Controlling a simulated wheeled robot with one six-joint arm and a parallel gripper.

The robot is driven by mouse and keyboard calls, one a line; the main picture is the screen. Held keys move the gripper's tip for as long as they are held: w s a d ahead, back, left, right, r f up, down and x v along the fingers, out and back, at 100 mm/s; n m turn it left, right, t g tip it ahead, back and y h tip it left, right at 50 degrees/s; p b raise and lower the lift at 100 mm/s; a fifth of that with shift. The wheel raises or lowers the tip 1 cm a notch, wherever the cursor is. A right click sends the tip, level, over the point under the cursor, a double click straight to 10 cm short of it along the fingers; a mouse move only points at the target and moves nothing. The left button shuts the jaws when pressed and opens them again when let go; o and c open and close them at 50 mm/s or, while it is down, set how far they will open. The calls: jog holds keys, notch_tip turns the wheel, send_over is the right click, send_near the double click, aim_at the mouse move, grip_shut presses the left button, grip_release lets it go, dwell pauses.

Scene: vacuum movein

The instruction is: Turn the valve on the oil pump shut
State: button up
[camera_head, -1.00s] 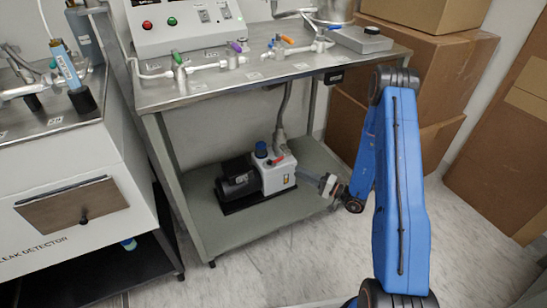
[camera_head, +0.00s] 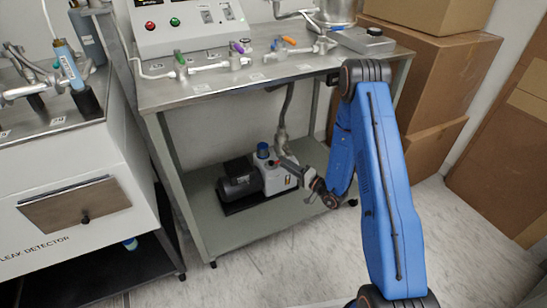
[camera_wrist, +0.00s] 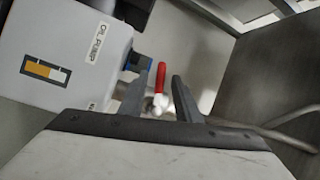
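The oil pump (camera_head: 274,183) stands on the lower shelf of the steel table, a white box with a black motor (camera_head: 238,180) at its left and a blue cap (camera_head: 262,150) on top. In the wrist view, its white side (camera_wrist: 62,52) carries an "OIL PUMP" label and a level gauge. The red valve handle (camera_wrist: 160,76) shows between the fingertips, pointing up in that picture, above a whitish fitting. My gripper (camera_wrist: 156,84) is open, with a finger on each side of the handle and visible gaps. In the head view, my gripper (camera_head: 285,164) is at the pump's upper right.
The tabletop (camera_head: 215,88) lies above the pump, with several coloured valves on pipes. A grey hose (camera_head: 284,115) rises behind the pump. Cardboard boxes (camera_head: 435,85) stand to the right, and a leak detector bench (camera_head: 70,205) stands left. The floor in front is clear.

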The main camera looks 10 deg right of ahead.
jog(key=x, duration=0.7)
jog(key=shift+w, duration=0.1)
grip_shut()
